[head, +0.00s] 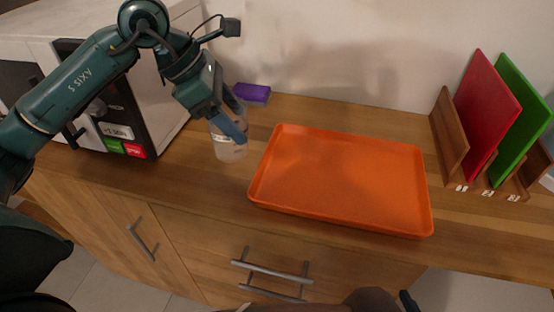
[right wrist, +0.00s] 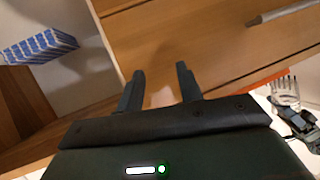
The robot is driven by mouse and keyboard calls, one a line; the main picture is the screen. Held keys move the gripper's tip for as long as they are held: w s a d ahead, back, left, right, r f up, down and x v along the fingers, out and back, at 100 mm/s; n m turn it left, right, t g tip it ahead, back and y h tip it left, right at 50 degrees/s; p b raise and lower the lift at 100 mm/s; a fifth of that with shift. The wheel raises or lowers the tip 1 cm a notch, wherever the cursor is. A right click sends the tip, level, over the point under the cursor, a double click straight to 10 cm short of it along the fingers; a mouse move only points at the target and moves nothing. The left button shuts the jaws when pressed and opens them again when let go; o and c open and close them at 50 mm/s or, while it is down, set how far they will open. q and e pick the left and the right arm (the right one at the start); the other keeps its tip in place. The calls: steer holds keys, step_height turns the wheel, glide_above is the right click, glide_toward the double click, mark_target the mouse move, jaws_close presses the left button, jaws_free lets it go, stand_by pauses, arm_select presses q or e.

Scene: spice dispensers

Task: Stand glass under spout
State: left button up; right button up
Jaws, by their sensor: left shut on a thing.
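My left gripper (head: 232,122) is shut on a clear glass (head: 229,149), in the head view. The glass stands roughly upright at the counter, between the microwave and the orange tray. I cannot tell whether its base touches the counter. The gripper covers part of its upper side. No spout or dispenser shows in either view. My right gripper (right wrist: 160,90) shows in the right wrist view with its two fingers apart and nothing between them, facing wooden cabinet fronts.
An orange tray (head: 340,181) lies on the wooden counter right of the glass. A purple sponge (head: 252,93) lies behind the glass. A microwave (head: 128,110) stands at the left. Red (head: 487,115) and green (head: 522,120) boards stand in a wooden rack at the right.

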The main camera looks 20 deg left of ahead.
mark_target(237, 150)
arm_select(q)
steer(key=shift+f+b, duration=0.35)
steer(key=shift+f, duration=3.8)
steer(key=o, duration=1.1)
steer(key=shift+r, duration=0.1)
